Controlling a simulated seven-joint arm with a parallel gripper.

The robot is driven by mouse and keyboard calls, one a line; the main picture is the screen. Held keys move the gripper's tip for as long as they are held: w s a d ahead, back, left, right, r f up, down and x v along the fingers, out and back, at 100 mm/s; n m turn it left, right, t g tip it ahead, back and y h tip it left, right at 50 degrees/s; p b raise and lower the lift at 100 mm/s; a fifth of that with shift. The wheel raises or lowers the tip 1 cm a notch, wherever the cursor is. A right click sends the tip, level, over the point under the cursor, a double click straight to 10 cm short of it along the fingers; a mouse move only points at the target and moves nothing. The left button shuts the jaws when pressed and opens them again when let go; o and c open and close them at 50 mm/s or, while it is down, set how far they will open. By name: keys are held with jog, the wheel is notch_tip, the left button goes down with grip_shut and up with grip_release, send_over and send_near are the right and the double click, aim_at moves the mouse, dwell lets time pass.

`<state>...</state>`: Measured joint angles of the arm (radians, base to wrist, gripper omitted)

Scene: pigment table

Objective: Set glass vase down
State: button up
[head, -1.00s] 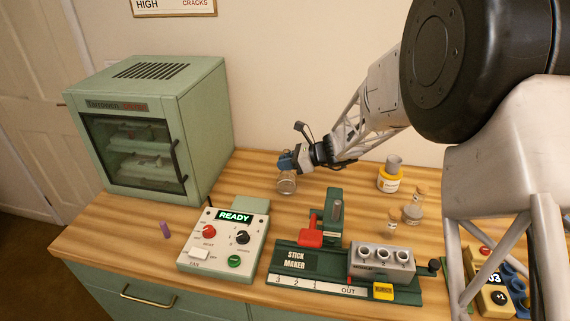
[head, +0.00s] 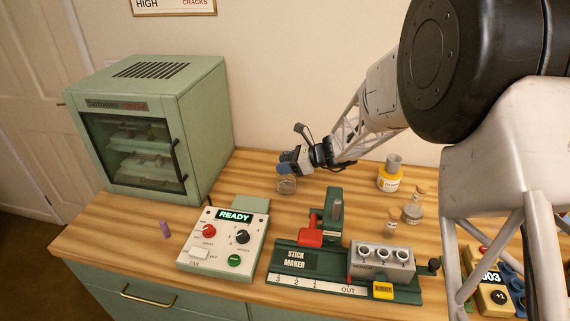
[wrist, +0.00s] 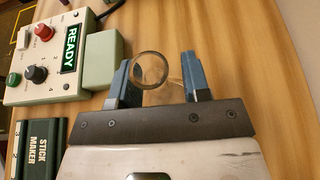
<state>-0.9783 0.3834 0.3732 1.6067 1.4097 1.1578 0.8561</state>
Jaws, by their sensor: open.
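The glass vase (head: 286,186) is a small clear vessel standing on the wooden table behind the stick maker. In the wrist view its round rim (wrist: 151,69) shows between the two blue fingers. My gripper (head: 285,165) is at the vase's top in the head view. In the wrist view the gripper (wrist: 160,78) is open, with a finger on each side of the vase. The left finger is close to the rim, and a gap shows on the right. I cannot tell whether the left finger touches it.
The control box (head: 221,242) with a READY display stands front left of the vase. The green stick maker (head: 322,262) is in front right. A yellow-labelled jar (head: 390,179) and corked bottles (head: 412,213) stand to the right. A green cabinet (head: 205,130) is at left. Bare table surrounds the vase.

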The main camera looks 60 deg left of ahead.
jog(key=shift+r, duration=0.1)
jog(key=v, duration=1.2)
dwell(0.9)
